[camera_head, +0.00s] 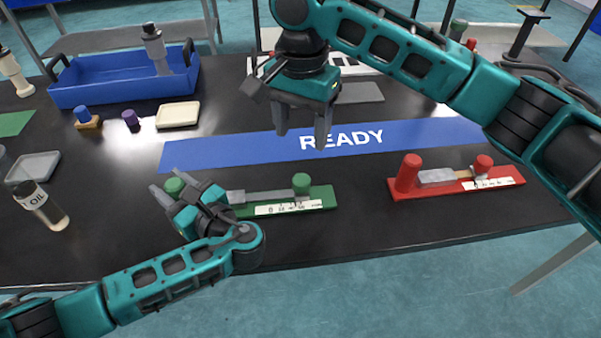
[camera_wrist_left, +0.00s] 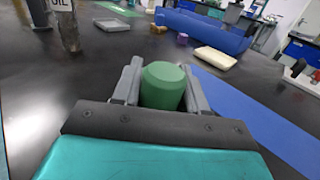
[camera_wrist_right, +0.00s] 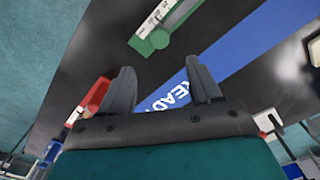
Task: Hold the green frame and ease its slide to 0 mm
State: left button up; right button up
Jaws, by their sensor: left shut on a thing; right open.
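The green frame (camera_head: 322,198) lies flat on the black table, with a green post at its left end, a grey slide (camera_head: 262,197) along it, a green knob (camera_head: 301,183) toward its right and a white scale (camera_head: 288,208) in front. My left gripper (camera_head: 170,190) is shut on the green post (camera_wrist_left: 163,86), one finger on each side of it. My right gripper (camera_head: 303,135) is open and empty above the blue READY strip, behind and above the green knob. In the right wrist view, the frame's knob end (camera_wrist_right: 158,37) shows beyond the open fingers (camera_wrist_right: 163,90).
A red frame (camera_head: 455,184) with its own slide lies to the right. The blue READY strip (camera_head: 230,150) runs behind both frames. An oil bottle (camera_head: 40,204) stands at the left. A blue tray (camera_head: 120,80) is at the back left. The table between the two frames is clear.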

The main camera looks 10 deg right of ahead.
aim_at(301, 179)
notch_tip(301, 179, down, 12)
jog(key=shift+r+m, duration=0.15)
jog(key=shift+m, duration=0.85)
grip_shut()
dwell(0.3)
